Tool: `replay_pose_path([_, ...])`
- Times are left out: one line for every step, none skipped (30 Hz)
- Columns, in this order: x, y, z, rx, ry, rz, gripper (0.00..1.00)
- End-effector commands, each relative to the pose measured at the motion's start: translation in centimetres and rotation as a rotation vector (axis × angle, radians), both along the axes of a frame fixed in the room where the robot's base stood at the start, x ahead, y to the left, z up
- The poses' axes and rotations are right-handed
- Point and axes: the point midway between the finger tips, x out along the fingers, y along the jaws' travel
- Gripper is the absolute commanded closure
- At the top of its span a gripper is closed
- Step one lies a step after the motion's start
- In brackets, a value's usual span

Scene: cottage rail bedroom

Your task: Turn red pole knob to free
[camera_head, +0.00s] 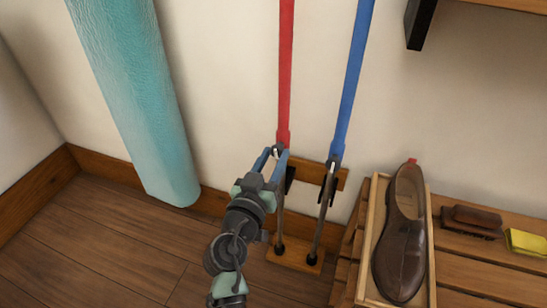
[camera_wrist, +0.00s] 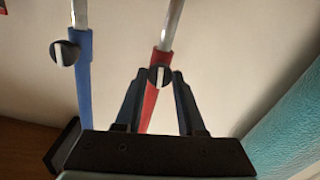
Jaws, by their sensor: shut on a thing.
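The red pole (camera_head: 285,80) stands upright against the wall in the head view. Its lower red end also shows in the wrist view (camera_wrist: 150,108), with a bare metal tube beyond it. The red pole's knob (camera_wrist: 159,76) is a dark round disc with a pale stripe across it. My gripper (camera_head: 275,155) reaches the knob at the collar of the red pole. In the wrist view, my gripper's two blue fingers (camera_wrist: 160,82) are shut on the knob, one on each side. The knob is mostly hidden in the head view.
A blue pole (camera_head: 351,85) with a similar knob (camera_wrist: 65,53) stands close to the right. A teal rolled mat (camera_head: 140,100) leans at the left. A shoe (camera_head: 402,235) in a wooden tray (camera_head: 432,250), a brush (camera_head: 472,220) and a yellow sponge (camera_head: 526,242) lie on a slatted bench (camera_head: 480,268).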

Motion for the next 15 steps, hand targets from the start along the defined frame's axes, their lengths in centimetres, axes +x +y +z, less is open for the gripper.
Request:
replay_pose_path([0.0,0.02,-0.01,-0.036,0.012,0.0,1.0])
replay_pose_path([0.0,0.02,0.0,-0.06,0.019,0.0,1.0])
replay_pose_path([0.0,0.02,0.0,-0.094,0.031,0.0,1.0])
replay_pose_path([0.0,0.02,0.01,-0.12,0.039,0.0,1.0])
replay_pose_path([0.0,0.02,0.02,-0.146,0.048,0.0,1.0])
replay_pose_path([0.0,0.03,0.03,-0.184,0.06,0.0,1.0])
replay_pose_path([0.01,0.02,0.03,-0.21,0.068,0.0,1.0])
replay_pose_path([0.01,0.02,0.04,-0.238,0.077,0.001,1.0])
replay_pose_path([0.01,0.02,0.05,-0.274,0.089,0.001,1.0])
replay_pose_path([0.01,0.02,0.05,-0.301,0.098,0.001,1.0])
replay_pose_path([0.0,0.01,0.06,-0.328,0.108,0.001,1.0])
replay_pose_path([0.0,0.01,0.06,-0.364,0.119,0.001,1.0])
replay_pose_path([0.01,0.0,0.06,-0.392,0.128,0.0,1.0])
replay_pose_path([0.01,-0.01,0.06,-0.419,0.137,0.0,1.0])
replay_pose_path([0.01,-0.01,0.07,-0.455,0.149,0.0,1.0])
